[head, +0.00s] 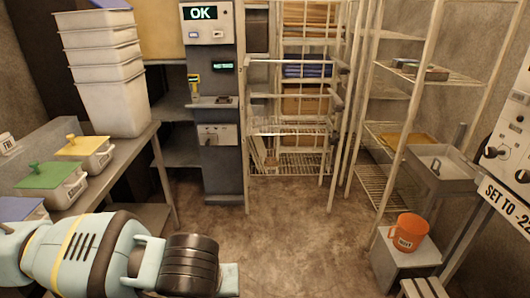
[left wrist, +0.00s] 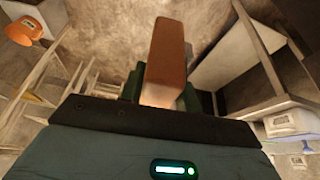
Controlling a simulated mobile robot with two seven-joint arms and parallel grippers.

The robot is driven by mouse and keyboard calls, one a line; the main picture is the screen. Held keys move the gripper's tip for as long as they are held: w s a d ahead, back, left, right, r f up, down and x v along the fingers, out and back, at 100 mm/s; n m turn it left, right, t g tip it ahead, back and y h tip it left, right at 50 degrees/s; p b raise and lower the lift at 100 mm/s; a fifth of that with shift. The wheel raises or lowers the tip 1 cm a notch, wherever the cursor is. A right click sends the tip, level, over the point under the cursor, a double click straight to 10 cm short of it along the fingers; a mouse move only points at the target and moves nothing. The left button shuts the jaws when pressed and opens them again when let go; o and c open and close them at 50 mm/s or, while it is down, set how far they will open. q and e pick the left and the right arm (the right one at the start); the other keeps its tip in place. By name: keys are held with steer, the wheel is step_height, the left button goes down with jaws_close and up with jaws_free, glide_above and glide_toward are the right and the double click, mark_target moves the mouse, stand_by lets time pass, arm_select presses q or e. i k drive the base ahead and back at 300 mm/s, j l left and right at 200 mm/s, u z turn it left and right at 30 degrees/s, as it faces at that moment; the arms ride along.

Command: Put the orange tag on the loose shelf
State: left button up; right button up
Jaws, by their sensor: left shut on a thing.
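My left gripper (left wrist: 160,92) is shut on an orange-brown block, which looks like the orange tag (left wrist: 168,50). The block sticks out ahead of the dark green fingers in the left wrist view, with open floor behind it. In the head view my left arm reaches in low from the left, and the held block cannot be made out there. Wire shelves stand on the right rack, with an upper shelf (head: 455,79), a middle shelf (head: 378,128) and a low shelf (head: 372,180). I cannot tell which shelf is loose. My right gripper is not in view.
A side table (head: 143,140) with lidded tubs and stacked white bins (head: 112,105) stands left. A grey kiosk (head: 210,165) reads "OK". A gated wire rack (head: 290,125) stands at the back. An orange bucket (head: 407,235) sits on a stand at right. The middle floor is clear.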

mark_target(300, 126)
steer(key=i+l+z, duration=0.1)
steer(key=i+z, duration=0.7)
steer(key=i, duration=0.15)
steer(key=i+j+z, duration=0.15)
steer(key=i, duration=0.35)
steer(key=i+j+z, duration=0.2)
steer(key=i, duration=0.25)
steer(key=i+j, duration=0.3)
steer(key=i, duration=0.25)
steer(key=i+j, duration=0.35)
steer(key=i, duration=0.2)
steer(key=i+j, duration=0.3)
steer(key=i, duration=0.2)
